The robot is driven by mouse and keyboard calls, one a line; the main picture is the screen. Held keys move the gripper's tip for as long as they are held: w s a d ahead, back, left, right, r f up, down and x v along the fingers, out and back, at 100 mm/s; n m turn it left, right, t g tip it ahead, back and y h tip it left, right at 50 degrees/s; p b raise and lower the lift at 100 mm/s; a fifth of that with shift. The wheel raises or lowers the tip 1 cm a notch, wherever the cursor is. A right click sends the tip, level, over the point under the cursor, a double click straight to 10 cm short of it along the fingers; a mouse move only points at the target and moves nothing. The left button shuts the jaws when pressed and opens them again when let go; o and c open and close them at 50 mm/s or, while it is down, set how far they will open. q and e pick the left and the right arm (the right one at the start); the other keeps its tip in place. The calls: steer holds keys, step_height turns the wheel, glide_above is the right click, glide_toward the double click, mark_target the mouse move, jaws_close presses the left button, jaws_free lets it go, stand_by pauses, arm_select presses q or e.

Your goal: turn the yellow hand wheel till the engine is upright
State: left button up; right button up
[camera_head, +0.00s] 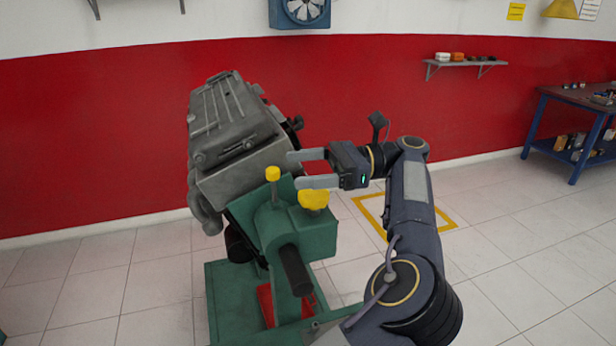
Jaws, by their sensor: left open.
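The grey engine (235,135) is held on a green stand (300,232) and sits tilted, not upright. Two yellow parts show on the stand's green housing: a knob on a short post (272,174) and a wider yellow piece (313,199). I cannot tell for sure which belongs to the yellow hand wheel; no full wheel rim is seen. My left gripper (293,169) is open, its two fingers pointing left toward the engine. In the picture the lower finger lies just above the wider yellow piece; I cannot tell whether they touch. No right gripper shows.
A black-gripped bar (295,270) sticks out of the stand's front. A blue workbench (573,105) stands at the right, and a wall shelf (466,63) holds small items. A yellow square (447,215) marks the floor behind my arm. The tiled floor at right is clear.

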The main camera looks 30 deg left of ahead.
arm_select(q)
steer(key=s+d+r+b, duration=0.1)
steer(key=s+d+r, duration=0.2)
steer(key=s, duration=0.3)
steer(key=shift+s+d+r, duration=0.2)
steer(key=shift+s+d, duration=0.2)
steer(key=shift+d, duration=0.3)
